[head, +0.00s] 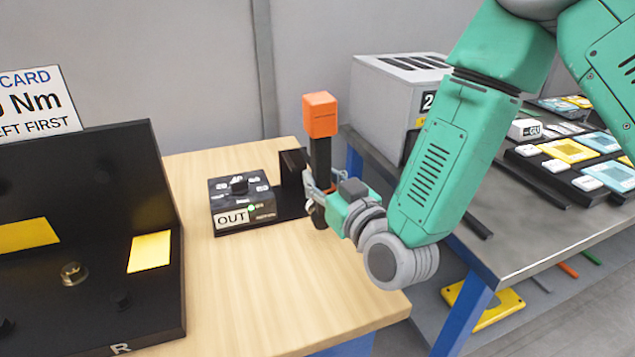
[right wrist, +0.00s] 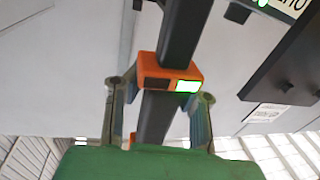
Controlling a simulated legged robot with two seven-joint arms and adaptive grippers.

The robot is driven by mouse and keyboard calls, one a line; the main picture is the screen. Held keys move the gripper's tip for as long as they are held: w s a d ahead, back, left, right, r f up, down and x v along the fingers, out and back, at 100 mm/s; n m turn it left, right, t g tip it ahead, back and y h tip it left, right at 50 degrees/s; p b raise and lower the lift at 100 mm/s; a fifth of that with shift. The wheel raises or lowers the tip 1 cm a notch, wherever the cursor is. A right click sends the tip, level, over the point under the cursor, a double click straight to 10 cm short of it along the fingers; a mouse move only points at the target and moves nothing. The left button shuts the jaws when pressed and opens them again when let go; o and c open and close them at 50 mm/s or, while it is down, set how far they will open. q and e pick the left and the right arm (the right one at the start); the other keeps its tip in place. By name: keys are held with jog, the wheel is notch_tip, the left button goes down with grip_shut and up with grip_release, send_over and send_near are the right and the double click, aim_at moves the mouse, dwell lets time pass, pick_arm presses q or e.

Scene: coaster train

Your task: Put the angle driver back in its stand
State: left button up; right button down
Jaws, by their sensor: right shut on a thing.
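The angle driver has an orange block (head: 320,114) at its top end and a dark shaft below it, and stands about upright. My right gripper (head: 316,188) is shut on its lower part. In the right wrist view the angle driver (right wrist: 168,72) shows as a dark bar with an orange band between the two fingers of my right gripper (right wrist: 160,105). A black stand (head: 292,166) with an upright plate is just left of the driver on the wooden table. I cannot tell whether driver and stand touch. The driver's lower end is partly hidden by the gripper. My left gripper is not in view.
A dark control box (head: 243,202) marked OUT sits beside the stand. A large black fixture (head: 90,250) with yellow pads fills the left. The wooden table (head: 270,290) is clear in front. A grey bench (head: 500,260) with a grey case (head: 385,100) and trays stands right.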

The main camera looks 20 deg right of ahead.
jog(key=w, duration=0.1)
jog(key=w+d, duration=0.1)
jog(key=w, duration=0.1)
jog(key=shift+w+a+r, duration=0.1)
jog(key=shift+a+r, duration=0.05)
jog(key=shift+a, duration=0.4)
jog(key=shift+a+r, duration=0.15)
jog(key=shift+a, duration=0.35)
jog(key=shift+a+p, duration=0.1)
jog(key=shift+p, duration=0.2)
jog(key=shift+w+r, duration=0.1)
jog(key=shift+w+d+p, duration=0.1)
jog(key=shift+d+p, duration=0.2)
jog(key=shift+d, duration=0.1)
jog(key=shift+a, duration=0.4)
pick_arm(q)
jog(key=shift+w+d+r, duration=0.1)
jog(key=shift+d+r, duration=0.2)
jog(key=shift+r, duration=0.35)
pick_arm(e)
jog(key=shift+w+d, duration=0.3)
jog(key=shift+w, duration=0.5)
jog(key=shift+w, duration=0.1)
